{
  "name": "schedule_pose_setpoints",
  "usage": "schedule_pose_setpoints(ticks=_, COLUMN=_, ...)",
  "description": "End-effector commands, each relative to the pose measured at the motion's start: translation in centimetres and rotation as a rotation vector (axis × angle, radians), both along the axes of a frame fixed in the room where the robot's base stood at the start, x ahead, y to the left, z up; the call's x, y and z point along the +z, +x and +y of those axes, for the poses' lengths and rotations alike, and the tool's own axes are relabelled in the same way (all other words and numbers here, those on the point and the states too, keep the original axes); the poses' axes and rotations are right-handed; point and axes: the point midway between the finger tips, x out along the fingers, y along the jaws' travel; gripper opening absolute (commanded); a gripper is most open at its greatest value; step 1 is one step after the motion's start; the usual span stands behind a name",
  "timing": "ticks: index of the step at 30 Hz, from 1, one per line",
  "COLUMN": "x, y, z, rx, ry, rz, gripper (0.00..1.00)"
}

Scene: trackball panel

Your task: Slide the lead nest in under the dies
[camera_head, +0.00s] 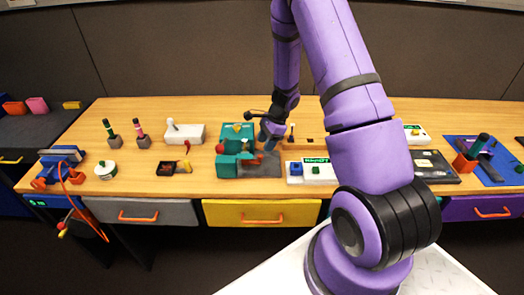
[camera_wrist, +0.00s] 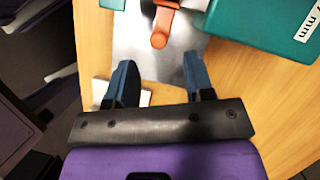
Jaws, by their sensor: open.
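A teal press (camera_head: 228,166) stands on the wooden bench, left of my arm in the head view. Its teal body (camera_wrist: 275,22) fills the upper right of the wrist view. A grey metal plate (camera_head: 264,171) lies beside it and also shows in the wrist view (camera_wrist: 135,45). An orange handle (camera_wrist: 160,28), which looks like the lead nest's, stands over the plate with dark parts behind it. My gripper (camera_wrist: 160,75) is open and empty, with its blue fingers apart and the handle beyond them, roughly centred in the gap. I cannot make out the dies.
A white panel with blue and green blocks (camera_head: 310,174) lies right of the plate. A small black tray (camera_head: 173,167) is to the left. My arm hides part of the bench on the right. Drawers, including a yellow one (camera_head: 240,213), line the front.

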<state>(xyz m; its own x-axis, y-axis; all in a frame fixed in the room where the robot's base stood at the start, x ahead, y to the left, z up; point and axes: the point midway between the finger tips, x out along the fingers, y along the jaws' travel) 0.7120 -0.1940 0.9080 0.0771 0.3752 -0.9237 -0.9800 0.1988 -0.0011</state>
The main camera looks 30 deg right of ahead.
Motion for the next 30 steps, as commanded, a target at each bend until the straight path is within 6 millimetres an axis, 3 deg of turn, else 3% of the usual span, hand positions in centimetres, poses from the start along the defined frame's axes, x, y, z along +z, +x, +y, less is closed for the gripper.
schedule_pose_setpoints(ticks=3, x=2.1, y=-0.1, z=-0.8, rx=-0.001, ry=-0.001, rz=-0.004, gripper=0.48)
schedule_pose_setpoints(ticks=10, x=4.6, y=-0.3, z=-1.8, rx=0.001, ry=0.000, rz=-0.001, gripper=0.48)
schedule_pose_setpoints(ticks=30, x=5.1, y=-0.4, z=-2.0, rx=0.002, ry=0.000, rz=-0.001, gripper=0.48)
